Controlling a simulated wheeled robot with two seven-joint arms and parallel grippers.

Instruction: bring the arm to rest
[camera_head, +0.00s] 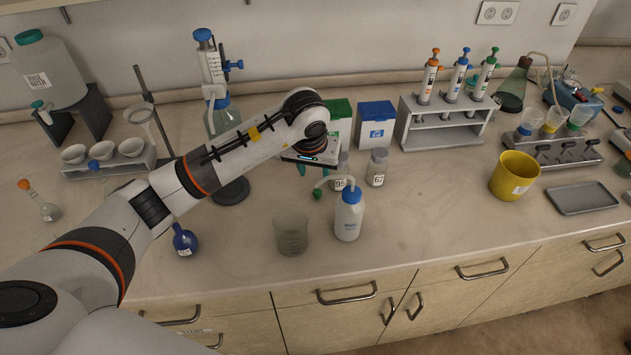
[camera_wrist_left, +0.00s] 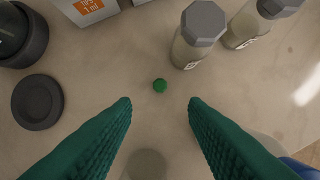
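My left arm reaches in from the left over the bench in the head view. Its left gripper (camera_head: 315,176) hangs above the counter, just behind the wash bottle and partly hidden by the wrist. In the left wrist view the two teal fingers of the gripper (camera_wrist_left: 160,103) are spread apart with nothing between them. A small green round piece (camera_wrist_left: 160,86) lies on the counter just beyond the fingertips; it also shows in the head view (camera_head: 317,194). My right gripper is not in view.
A blue-capped wash bottle (camera_head: 348,216) and a glass beaker (camera_head: 291,234) stand in front of the gripper. Grey-capped sample bottles (camera_head: 376,168) stand close on its right. Tip boxes (camera_head: 375,121) are behind. A blue flask (camera_head: 184,240) stands below the arm.

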